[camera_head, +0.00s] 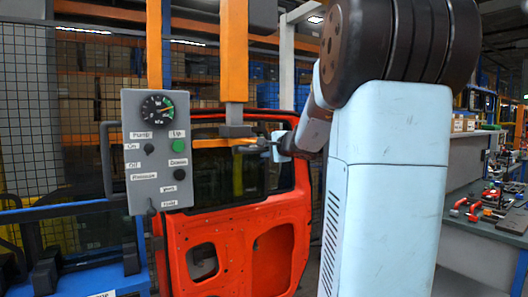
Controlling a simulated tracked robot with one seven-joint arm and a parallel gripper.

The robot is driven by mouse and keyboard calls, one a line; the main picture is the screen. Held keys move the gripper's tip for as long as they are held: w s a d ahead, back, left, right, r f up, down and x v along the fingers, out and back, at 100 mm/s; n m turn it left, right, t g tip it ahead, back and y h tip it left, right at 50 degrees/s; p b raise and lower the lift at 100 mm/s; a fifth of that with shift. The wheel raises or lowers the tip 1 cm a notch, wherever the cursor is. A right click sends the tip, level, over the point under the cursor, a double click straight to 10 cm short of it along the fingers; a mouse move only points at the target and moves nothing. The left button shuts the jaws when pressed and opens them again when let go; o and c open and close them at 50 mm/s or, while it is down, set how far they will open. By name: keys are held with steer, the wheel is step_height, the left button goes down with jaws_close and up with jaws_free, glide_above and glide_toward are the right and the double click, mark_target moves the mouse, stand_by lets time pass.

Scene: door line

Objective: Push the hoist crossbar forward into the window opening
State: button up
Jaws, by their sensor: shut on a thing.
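The hoist crossbar (211,143) is an orange horizontal bar below the orange hoist column (234,55), joined by a grey block. It shows at the top of the window opening (236,178) of the red-orange door (262,235). I cannot tell its depth relative to the opening. My gripper (264,146) reaches in from the right, at the crossbar's right end. It is small and dark here, shut on what seems to be a grey bar end of the crossbar. My pale blue arm hides the area to the right of the door.
A grey control box (156,150) with a dial, green button and side handle hangs at the left, in front of the door's left edge. A mesh fence (35,110) stands behind it. A workbench (490,225) with red tools is at the far right.

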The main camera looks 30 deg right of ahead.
steer(key=shift+f, duration=0.15)
jaws_close()
